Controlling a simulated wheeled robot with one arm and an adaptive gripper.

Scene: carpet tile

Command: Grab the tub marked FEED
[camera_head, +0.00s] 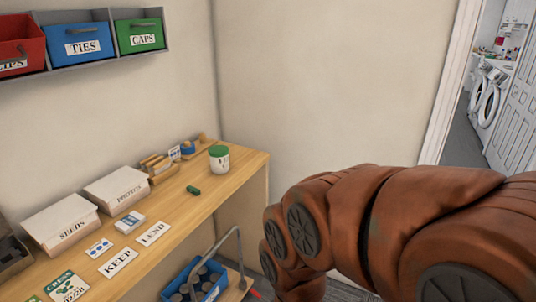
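A white tub (219,160) with a green lid stands upright near the far right end of the wooden bench. No marking on it is readable from here, and I see no label reading FEED anywhere in view. My orange-brown arm fills the lower right, apart from the tub and to its right. My gripper is out of the picture, so its state does not show.
Boxes marked SEEDS (63,222) and PHOTOS (118,190), cards KEEP (118,262) and LEND (153,234), and a small green object (193,190) lie on the bench (205,205). A blue crate (215,287) sits lower. Wall bins include TIES (78,44) and CAPS (139,37). A doorway opens right.

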